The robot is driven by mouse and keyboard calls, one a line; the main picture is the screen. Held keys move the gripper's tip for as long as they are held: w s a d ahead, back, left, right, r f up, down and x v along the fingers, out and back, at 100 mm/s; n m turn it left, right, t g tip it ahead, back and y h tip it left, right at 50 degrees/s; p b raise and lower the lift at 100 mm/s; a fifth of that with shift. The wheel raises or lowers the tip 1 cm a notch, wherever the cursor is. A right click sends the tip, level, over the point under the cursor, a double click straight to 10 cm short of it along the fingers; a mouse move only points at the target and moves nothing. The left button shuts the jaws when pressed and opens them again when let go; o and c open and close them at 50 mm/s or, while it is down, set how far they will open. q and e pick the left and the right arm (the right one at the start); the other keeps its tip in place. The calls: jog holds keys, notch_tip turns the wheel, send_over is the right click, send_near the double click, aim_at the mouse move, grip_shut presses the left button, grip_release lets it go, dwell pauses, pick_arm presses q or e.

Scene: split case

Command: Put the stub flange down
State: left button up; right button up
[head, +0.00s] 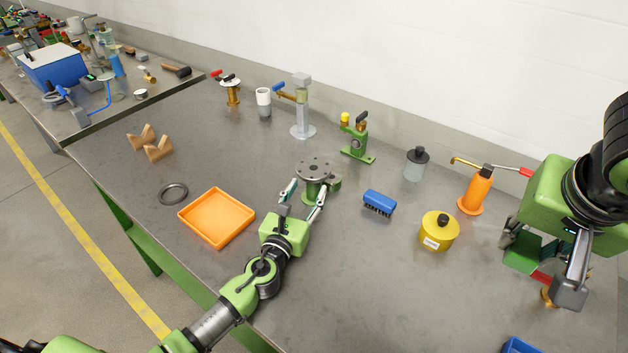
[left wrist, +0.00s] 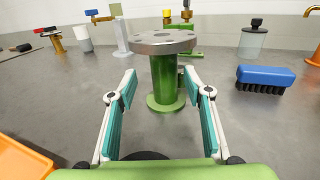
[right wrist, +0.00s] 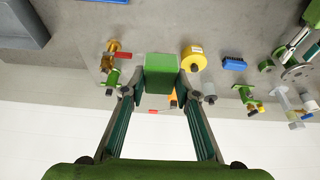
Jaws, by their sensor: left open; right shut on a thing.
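The stub flange (head: 315,167) is a green pipe with a grey drilled disc on top. In the left wrist view the stub flange (left wrist: 164,82) stands upright, its round green foot on the table. My left gripper (head: 307,188) is open, with a finger to each side of the pipe; I see gaps between fingers and pipe. My right gripper (head: 537,270) is shut on a green block (right wrist: 162,74), seen between its fingertips in the right wrist view.
An orange tray (head: 217,217) and a grey ring (head: 173,194) lie left of my left gripper. A blue brush (head: 379,202), a yellow can (head: 438,231) and an orange oiler (head: 475,192) stand to the right. A green valve fitting (head: 356,140) stands just behind.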

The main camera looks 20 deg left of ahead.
aim_at(311, 187)
pick_arm(q)
jog(key=w, duration=0.3)
jog(key=shift+w+d+r, duration=0.2)
jog(key=shift+w+d, duration=0.05)
jog(key=shift+d, duration=0.15)
jog(key=shift+w+f, duration=0.15)
jog(key=shift+w, duration=0.4)
jog(key=shift+s, duration=0.1)
grip_shut()
